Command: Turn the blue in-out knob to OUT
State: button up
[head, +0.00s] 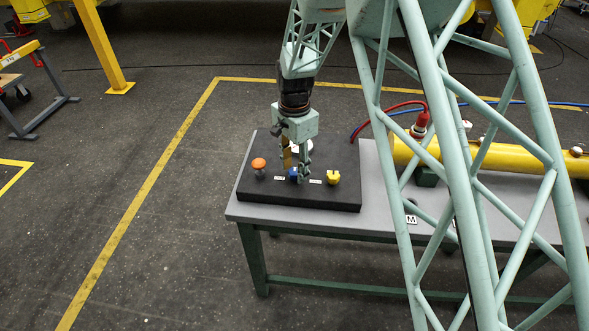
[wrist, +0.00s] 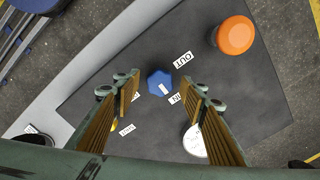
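My gripper (wrist: 160,88) is open, with one finger on each side of the knob in this view. Gaps show between the knob and both fingers. In the head view the knob (head: 293,173) is partly hidden by my gripper (head: 296,169), whose fingertips are low over the panel. I cannot tell whether they reach knob height.
An orange mushroom button (head: 258,164) is left of the knob and a yellow knob (head: 333,177) is right. A white round part (wrist: 194,142) sits close to one finger. The panel lies on a grey table (head: 232,211); a yellow cylinder (head: 500,158) is farther right.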

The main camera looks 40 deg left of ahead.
jog(key=c, duration=0.9)
jog(key=shift+n, duration=0.5)
jog(key=n, duration=0.7)
jog(key=shift+p, duration=0.4)
jog(key=n, duration=0.9)
jog(key=shift+n+p, duration=0.3)
jog(key=shift+n, duration=0.1)
